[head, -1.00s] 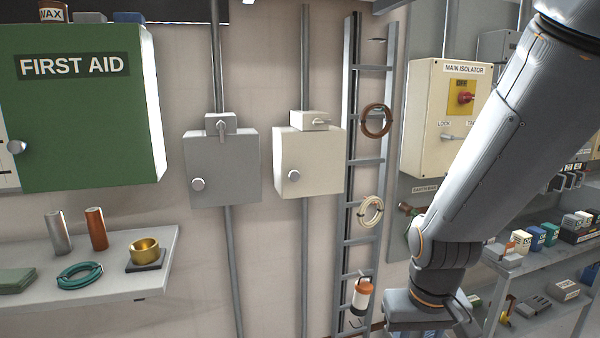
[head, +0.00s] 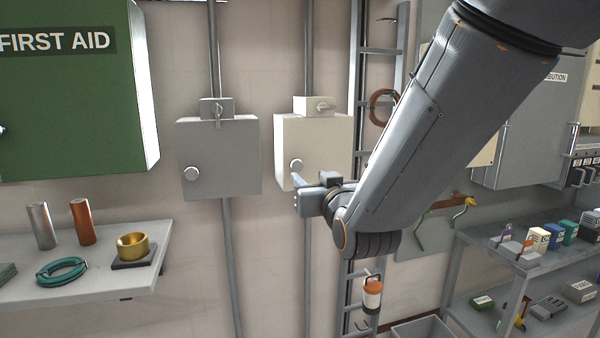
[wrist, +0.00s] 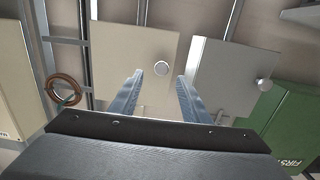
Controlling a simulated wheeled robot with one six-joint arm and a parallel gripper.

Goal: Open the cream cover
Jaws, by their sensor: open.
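The cream cover (head: 322,140) is the front of a small wall box and looks closed. Its round silver knob (head: 296,165) is near the lower left edge.
A similar grey box (head: 220,160) with its own knob is close on the left. A green first aid cabinet (head: 75,100) and a shelf (head: 85,275) are further left. A ladder rack with a brown cable coil (head: 381,107) and an orange lantern (head: 372,297) stands right.

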